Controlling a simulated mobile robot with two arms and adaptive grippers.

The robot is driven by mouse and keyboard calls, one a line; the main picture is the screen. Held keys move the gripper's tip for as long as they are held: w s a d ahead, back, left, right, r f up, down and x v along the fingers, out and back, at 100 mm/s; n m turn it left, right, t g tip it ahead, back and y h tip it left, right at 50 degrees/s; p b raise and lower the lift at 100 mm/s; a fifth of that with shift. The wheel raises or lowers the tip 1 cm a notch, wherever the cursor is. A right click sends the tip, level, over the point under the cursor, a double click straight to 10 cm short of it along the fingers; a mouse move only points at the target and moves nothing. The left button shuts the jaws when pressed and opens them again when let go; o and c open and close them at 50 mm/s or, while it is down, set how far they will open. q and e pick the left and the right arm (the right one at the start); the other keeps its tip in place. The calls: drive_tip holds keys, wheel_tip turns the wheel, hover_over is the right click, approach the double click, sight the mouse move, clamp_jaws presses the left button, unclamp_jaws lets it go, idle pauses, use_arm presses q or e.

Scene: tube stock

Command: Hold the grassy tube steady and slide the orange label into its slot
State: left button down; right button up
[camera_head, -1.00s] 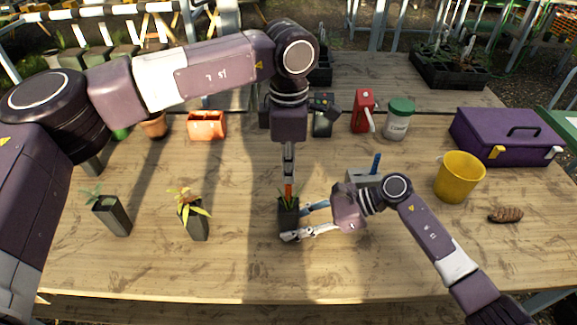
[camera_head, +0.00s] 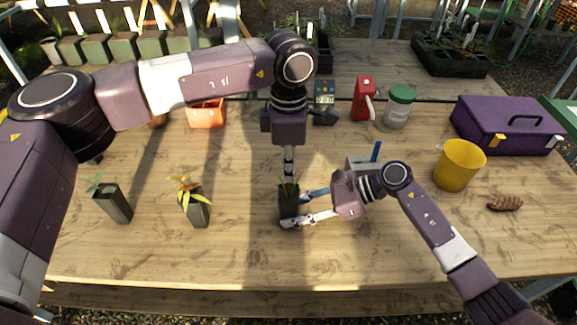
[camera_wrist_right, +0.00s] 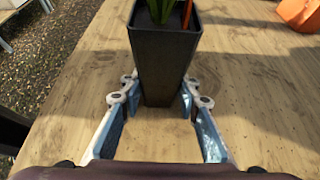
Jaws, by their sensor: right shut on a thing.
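The grassy tube (camera_head: 288,207) is a dark square pot with thin green leaves, upright on the bench; it also fills the top middle of the right wrist view (camera_wrist_right: 165,58). My right gripper (camera_head: 297,208) is shut on it low down, one finger on each side. The orange label (camera_wrist_right: 187,13) shows as a thin strip among the leaves at the tube's right side in the right wrist view. My left gripper (camera_head: 289,168) points straight down just above the tube, its fingers close together on the label's upper end. The label's lower end is hidden inside the tube.
Two other planted tubes, one green (camera_head: 114,204) and one yellow-leaved (camera_head: 198,212), stand to the left. A grey holder with a blue stick (camera_head: 376,152), yellow mug (camera_head: 458,166), purple toolbox (camera_head: 508,127) and brown cone-like item (camera_head: 505,203) are to the right. The front bench is clear.

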use_arm(q)
drive_tip(key=shift+f, duration=0.25)
idle(0.3)
drive_tip(key=c, duration=2.6)
unclamp_jaws()
drive_tip(key=shift+c, duration=0.2)
drive_tip(key=o, duration=0.6)
drive_tip(key=shift+c, duration=0.2)
drive_tip(key=shift+r, duration=0.1)
wheel_tip(320, 180, up, 12)
drive_tip(key=shift+f, duration=0.1)
use_arm(e)
drive_tip(key=o, duration=0.9)
drive_tip(key=shift+o, duration=0.2)
